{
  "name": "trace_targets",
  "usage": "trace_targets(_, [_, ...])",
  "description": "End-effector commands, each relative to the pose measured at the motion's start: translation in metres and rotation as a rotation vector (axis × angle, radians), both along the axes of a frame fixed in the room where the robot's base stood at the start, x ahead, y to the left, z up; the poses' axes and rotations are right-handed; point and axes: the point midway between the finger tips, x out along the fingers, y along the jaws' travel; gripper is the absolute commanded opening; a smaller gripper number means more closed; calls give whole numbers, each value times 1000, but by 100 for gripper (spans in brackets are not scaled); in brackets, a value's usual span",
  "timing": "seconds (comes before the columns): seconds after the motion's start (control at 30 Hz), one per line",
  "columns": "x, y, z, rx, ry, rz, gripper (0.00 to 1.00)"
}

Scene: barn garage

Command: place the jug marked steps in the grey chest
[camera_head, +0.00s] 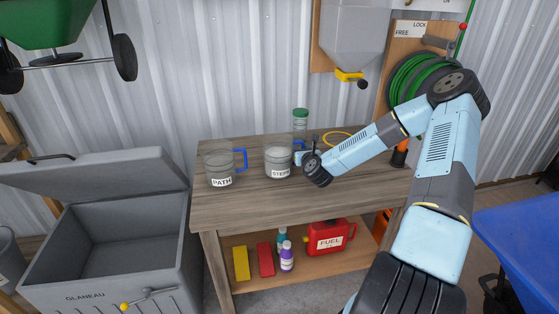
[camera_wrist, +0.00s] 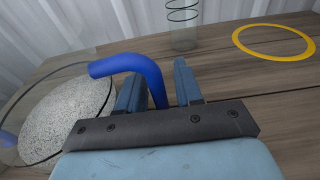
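The jug marked STEPS (camera_head: 278,160) is clear, holds grey grit and stands upright on the wooden bench. Its blue handle (camera_wrist: 128,64) points right, toward my gripper. My gripper (camera_head: 303,158) is at the jug's right side. In the wrist view the fingers of my gripper (camera_wrist: 157,78) stand apart, one on each side of the handle's downward part, with narrow gaps showing. The jug body (camera_wrist: 68,118) is at the left there. The grey chest (camera_head: 113,236) stands on the floor left of the bench, lid raised, its visible inside empty.
A similar jug marked PATH (camera_head: 220,167) stands left of the STEPS jug, near the chest. A green-lidded clear jar (camera_head: 300,122) and a yellow ring (camera_wrist: 275,40) are behind. A red fuel can (camera_head: 328,237) and bottles sit on the lower shelf.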

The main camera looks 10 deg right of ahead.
Motion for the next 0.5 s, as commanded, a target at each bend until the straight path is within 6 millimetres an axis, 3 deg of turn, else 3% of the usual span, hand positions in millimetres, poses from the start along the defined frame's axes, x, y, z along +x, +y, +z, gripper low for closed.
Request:
trace_targets(0.33, [0,0,0,0,0,0,1])
trace_targets(0.5, [0,0,0,0,0,0,0])
